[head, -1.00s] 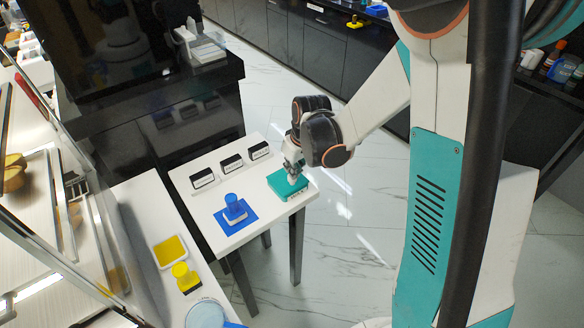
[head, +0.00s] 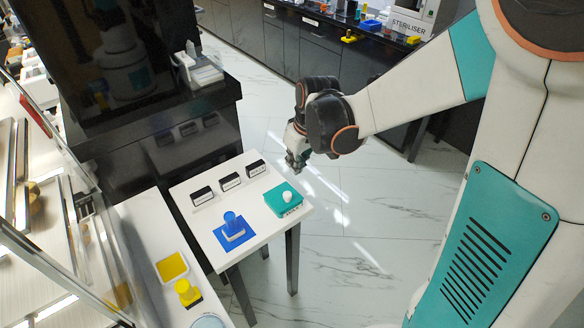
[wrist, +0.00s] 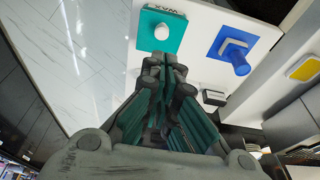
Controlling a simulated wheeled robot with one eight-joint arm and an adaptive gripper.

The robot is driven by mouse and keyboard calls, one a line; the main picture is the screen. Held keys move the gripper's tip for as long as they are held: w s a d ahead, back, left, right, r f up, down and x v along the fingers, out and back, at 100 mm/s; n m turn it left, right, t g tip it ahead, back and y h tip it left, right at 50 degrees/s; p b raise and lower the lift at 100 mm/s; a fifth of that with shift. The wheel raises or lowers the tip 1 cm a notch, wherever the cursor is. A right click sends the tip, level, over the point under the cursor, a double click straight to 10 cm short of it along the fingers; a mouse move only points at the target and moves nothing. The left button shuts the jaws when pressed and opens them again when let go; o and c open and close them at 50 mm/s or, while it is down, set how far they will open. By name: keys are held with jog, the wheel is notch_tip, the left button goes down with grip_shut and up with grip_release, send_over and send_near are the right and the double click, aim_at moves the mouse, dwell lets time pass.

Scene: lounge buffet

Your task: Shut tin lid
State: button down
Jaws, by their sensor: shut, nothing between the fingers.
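The teal tin (head: 276,199) sits near the right corner of the small white table, with a white round knob (head: 287,197) on top. Its teal top looks flat, with no open gap visible. In the wrist view the tin (wrist: 176,29) shows its front label reading WAX, and the knob (wrist: 161,32) is just beyond my fingers. My gripper (head: 297,166) is shut and empty, above and behind the tin and apart from it in the head view. The shut fingers (wrist: 166,66) also fill the middle of the wrist view.
Several small black-and-white label blocks (head: 230,181) line the table's back edge. A yellow pad (head: 172,267) and yellow stamp (head: 188,291) are on the counter at left. Open floor lies right of the table.

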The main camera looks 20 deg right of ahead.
jog(key=w+b, duration=0.1)
jog(key=w, duration=0.1)
jog(key=b, duration=0.5)
send_near(287, 193)
jog(key=w+f, duration=0.2)
jog(key=f, duration=0.1)
jog(key=w+a+f, duration=0.1)
jog(key=shift+f, duration=0.9)
jog(key=shift+s+f+b, duration=0.15)
jog(key=shift+f+b, duration=0.3)
jog(key=shift+b, duration=0.05)
jog(key=shift+r, duration=0.15)
